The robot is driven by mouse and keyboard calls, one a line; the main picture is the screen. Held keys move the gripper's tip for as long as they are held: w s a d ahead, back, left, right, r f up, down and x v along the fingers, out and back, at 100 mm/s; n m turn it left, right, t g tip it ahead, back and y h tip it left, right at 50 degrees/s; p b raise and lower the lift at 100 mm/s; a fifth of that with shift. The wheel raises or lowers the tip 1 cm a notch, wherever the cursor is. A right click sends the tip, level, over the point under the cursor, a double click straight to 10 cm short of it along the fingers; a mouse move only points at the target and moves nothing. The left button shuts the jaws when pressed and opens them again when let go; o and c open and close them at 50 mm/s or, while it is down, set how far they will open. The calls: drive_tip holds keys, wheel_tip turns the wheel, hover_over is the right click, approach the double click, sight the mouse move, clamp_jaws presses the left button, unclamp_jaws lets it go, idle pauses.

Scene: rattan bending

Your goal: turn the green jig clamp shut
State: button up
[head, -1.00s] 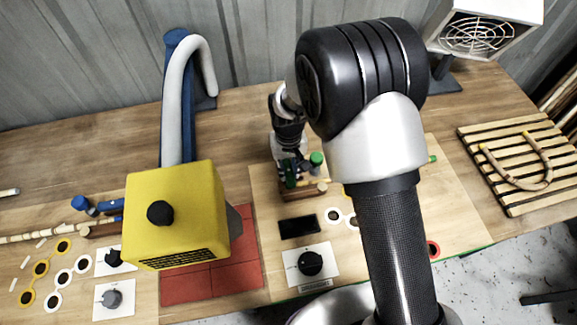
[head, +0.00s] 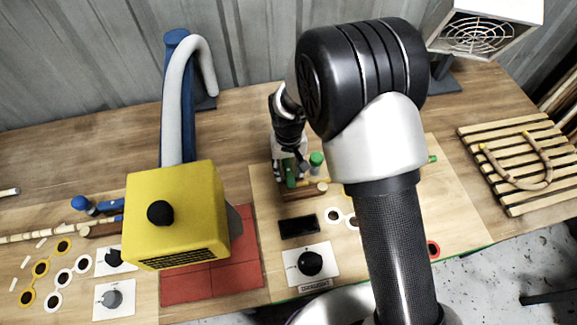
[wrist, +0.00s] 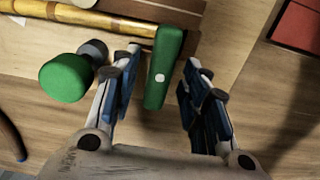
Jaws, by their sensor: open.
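My gripper (wrist: 160,64) is open, with one finger on each side of the lever. I cannot tell whether either finger touches it. In the head view my gripper (head: 289,164) is low over the jig and partly hides it. A round green knob (wrist: 66,78) on a dark stem sits left of the left finger.
A rattan pole (wrist: 95,18) lies along the jig behind the lever. The yellow box (head: 178,220) on a blue post stands left of my gripper. A black dial (head: 310,263) is in front of the jig. A slatted rack (head: 500,180) with a bent cane lies at right.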

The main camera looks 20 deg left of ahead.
sight(290, 170)
drive_tip(key=shift+r, duration=0.1)
wheel_tip(290, 170, up, 12)
idle(0.5)
idle(0.5)
drive_tip(key=s+d+r+m+t, duration=0.2)
drive_tip(key=s+d+r+m, duration=0.1)
drive_tip(key=d+r, duration=1.35)
drive_tip(key=s+d+r+m+t, duration=0.1)
drive_tip(key=s+d+m+t, duration=0.1)
drive_tip(key=s+d, duration=1.2)
drive_tip(key=shift+d+r+m+t, duration=0.3)
drive_tip(key=shift+d+m, duration=0.15)
drive_tip(key=shift+m, duration=0.35)
